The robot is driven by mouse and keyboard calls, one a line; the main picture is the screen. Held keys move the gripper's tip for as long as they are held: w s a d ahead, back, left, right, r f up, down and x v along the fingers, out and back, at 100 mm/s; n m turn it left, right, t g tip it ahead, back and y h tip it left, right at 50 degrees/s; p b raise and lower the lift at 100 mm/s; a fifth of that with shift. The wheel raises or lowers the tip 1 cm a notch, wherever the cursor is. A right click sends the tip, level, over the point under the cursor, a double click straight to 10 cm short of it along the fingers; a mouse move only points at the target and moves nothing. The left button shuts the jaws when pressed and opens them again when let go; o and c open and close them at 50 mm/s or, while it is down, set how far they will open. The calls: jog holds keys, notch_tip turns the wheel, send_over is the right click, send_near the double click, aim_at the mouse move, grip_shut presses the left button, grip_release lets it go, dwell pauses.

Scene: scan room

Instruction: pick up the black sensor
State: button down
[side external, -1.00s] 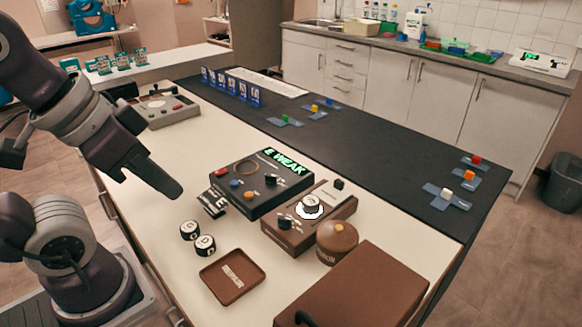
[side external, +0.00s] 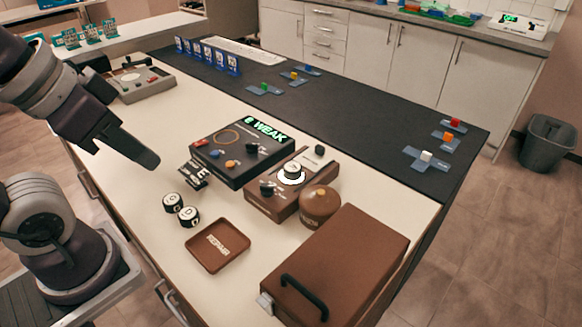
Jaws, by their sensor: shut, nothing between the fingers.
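My gripper (side external: 149,160) is shut and empty, held above the pale table to the left of the dark console. Two short black cylinders with white lettered tops, C (side external: 172,203) and D (side external: 188,216), stand on the table below it. A black piece marked E (side external: 193,174) is at the console's left front edge. Another black piece with a white top (side external: 292,171) sits on a brown device. A small black block (side external: 319,150) is at that device's far end. I cannot tell which of these is the black sensor.
The dark console (side external: 242,155) displays "E WEAK". A brown tray marked REPAIR (side external: 201,258), a round brown pot (side external: 320,205) and a brown case with a black handle (side external: 362,252) stand nearby. Blue cards line the black mat (side external: 350,125) behind. Bare table lies left of the console.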

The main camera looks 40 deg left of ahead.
dwell(0.3)
jog(key=c, duration=0.7)
grip_release()
jog(key=shift+o, duration=0.2)
